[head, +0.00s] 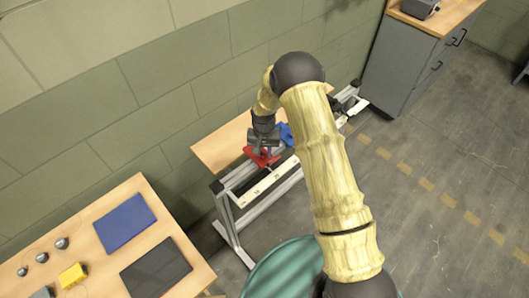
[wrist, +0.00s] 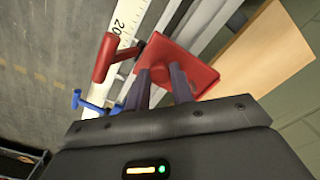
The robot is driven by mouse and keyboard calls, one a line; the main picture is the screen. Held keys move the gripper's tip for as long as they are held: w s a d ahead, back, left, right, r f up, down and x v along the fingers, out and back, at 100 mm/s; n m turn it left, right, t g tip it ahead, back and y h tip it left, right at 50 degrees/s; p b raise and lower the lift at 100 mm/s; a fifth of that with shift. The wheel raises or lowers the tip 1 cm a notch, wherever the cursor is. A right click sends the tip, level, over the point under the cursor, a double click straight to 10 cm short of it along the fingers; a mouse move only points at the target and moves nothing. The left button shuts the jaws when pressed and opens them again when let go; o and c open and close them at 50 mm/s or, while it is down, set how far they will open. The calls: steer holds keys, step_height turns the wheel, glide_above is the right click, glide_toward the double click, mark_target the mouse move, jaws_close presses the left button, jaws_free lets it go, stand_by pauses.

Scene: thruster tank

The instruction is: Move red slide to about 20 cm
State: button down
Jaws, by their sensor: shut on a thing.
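The red slide (head: 262,157) sits on a rail beside a pale scale (head: 256,189). In the wrist view the red slide is a square plate (wrist: 200,68) with a bar handle reaching across the scale. A "20" is printed on the scale (wrist: 124,30) close to the red handle; the exact reading is unclear. My gripper (wrist: 163,82) is shut on the red slide, its fingers against an upright part of the plate. It also shows from above in the head view (head: 264,147). The fingertips partly hide the plate.
A blue slide (head: 286,134) is on the same rail close behind my gripper; its handle shows in the wrist view (wrist: 95,103). A wall runs along the back. A table (head: 110,228) stands at lower left, a green round drum (head: 283,270) at the bottom, a grey cabinet (head: 405,60) beyond.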

mark_target(264, 153)
steer(key=shift+a+r, duration=0.1)
steer(key=c, duration=1.2)
jaws_free()
step_height(264, 153, up, 17)
steer(key=b, duration=0.3)
steer(key=shift+r, duration=0.15)
